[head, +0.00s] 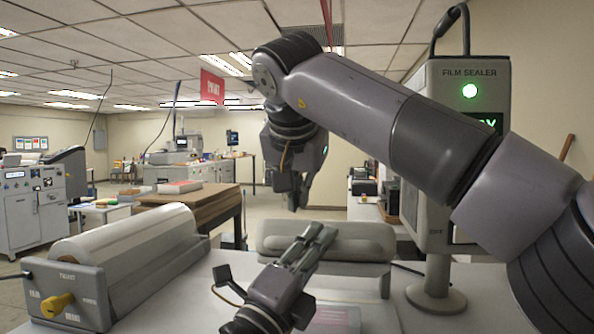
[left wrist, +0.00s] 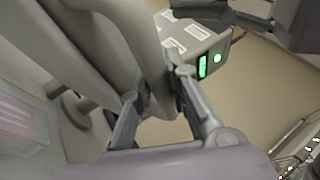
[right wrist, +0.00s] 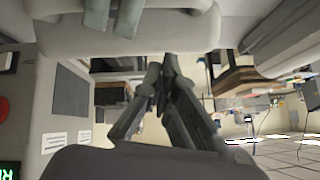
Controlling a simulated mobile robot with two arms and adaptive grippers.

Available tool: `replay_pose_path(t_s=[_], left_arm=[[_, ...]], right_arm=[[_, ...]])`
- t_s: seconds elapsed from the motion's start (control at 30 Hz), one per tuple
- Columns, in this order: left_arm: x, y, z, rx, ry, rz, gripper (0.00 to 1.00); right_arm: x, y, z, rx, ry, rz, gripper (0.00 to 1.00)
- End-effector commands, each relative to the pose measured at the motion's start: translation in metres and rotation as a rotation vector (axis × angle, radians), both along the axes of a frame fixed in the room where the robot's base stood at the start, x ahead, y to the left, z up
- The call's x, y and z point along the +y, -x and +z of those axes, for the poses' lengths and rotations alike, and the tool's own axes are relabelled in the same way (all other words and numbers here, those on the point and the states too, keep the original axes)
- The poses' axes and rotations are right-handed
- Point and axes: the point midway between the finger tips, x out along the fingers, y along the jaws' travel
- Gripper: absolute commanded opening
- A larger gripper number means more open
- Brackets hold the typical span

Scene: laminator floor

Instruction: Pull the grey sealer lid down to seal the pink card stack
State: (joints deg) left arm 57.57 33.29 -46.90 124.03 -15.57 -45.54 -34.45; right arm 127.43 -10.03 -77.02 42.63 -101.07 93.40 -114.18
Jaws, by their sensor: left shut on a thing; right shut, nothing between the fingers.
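The grey sealer lid (head: 365,236) is a wide rounded bar, raised behind the bench top in the head view. My left gripper (head: 320,232) reaches up to its front and is shut on its edge; in the left wrist view the grey lid (left wrist: 95,50) runs between the fingers. Pink layers also show at the left of the left wrist view (left wrist: 14,125). My right gripper (head: 297,205) hangs above and behind the lid, shut and empty.
The film sealer tower (head: 438,215) stands right of the lid, with a green lamp and green display. A white film roll (head: 130,245) in a grey holder with a yellow knob is on the left. My right arm crosses in front of the tower.

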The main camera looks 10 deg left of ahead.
Motion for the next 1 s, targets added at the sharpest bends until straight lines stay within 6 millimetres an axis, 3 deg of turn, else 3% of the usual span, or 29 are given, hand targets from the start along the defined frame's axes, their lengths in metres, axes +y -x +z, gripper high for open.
replay_pose_path(t_s=[0.3,0.8,1.0], left_arm=[[0.000,-0.001,-0.001,0.002,-0.002,0.002,0.00],[0.000,-0.001,-0.001,0.002,-0.002,0.001,0.00],[0.000,-0.001,-0.001,0.001,-0.001,0.001,0.00]], right_arm=[[0.009,0.021,-0.024,0.000,0.001,0.004,0.00],[0.010,0.025,-0.029,0.000,0.000,0.003,0.00],[0.010,0.034,-0.043,0.002,0.001,0.006,0.00]])
